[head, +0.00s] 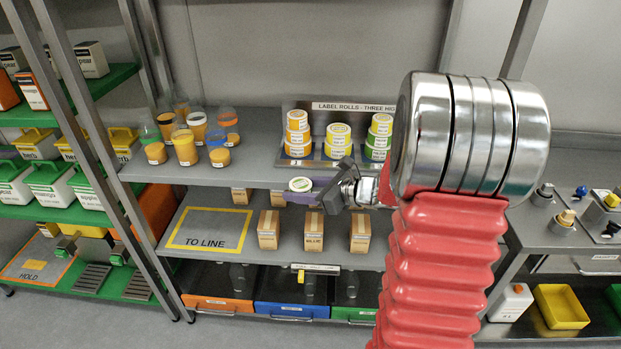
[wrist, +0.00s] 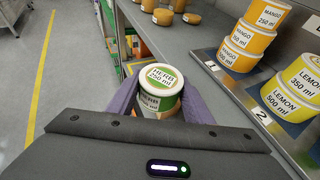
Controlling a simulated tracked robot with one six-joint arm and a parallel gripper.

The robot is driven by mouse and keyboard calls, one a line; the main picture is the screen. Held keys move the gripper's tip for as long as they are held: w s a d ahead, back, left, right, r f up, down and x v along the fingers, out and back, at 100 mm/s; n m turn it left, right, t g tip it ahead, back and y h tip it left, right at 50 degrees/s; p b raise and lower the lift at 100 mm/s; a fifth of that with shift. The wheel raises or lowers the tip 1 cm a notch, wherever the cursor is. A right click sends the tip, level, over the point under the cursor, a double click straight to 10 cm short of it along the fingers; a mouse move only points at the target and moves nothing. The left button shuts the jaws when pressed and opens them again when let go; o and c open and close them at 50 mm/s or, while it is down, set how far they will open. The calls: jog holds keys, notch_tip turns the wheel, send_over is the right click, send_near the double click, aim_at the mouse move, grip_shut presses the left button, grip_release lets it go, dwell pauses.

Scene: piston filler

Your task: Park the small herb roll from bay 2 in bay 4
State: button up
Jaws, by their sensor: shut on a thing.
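The small herb roll (wrist: 158,90), green and white and marked HERB 250 ml, is between the purple fingers of my gripper (wrist: 156,98). In the head view my gripper is shut on this herb roll (head: 300,184), upright in front of the upper shelf's edge and apart from the stacks. The label-roll rack (head: 330,106) holds an orange mango stack (head: 297,134), a yellow lemon stack (head: 338,141) and a green stack (head: 379,137). In the wrist view the lemon stack (wrist: 302,90) stands behind bay number 2. Bay 4 is not visible; my arm covers the rack's right end.
Several filled jars (head: 185,147) stand on the shelf left of the rack. The lower shelf holds brown cartons (head: 314,232) and a TO LINE mat (head: 208,228), bare on top. A bench with knobs (head: 567,217) is at the right.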

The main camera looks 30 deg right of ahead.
jog(key=shift+s+a+f, duration=0.3)
jog(key=shift+a+f, duration=0.05)
jog(key=shift+a, duration=0.1)
jog(key=s+a+f+n+g+y, duration=0.1)
jog(key=a+f+n+g+y, duration=0.3)
jog(key=a+f, duration=1)
jog(key=shift+s+a+f+n+y, duration=0.25)
jog(key=shift+a+n+y, duration=0.25)
jog(key=shift+a+n, duration=0.45)
jog(key=shift+m, duration=0.25)
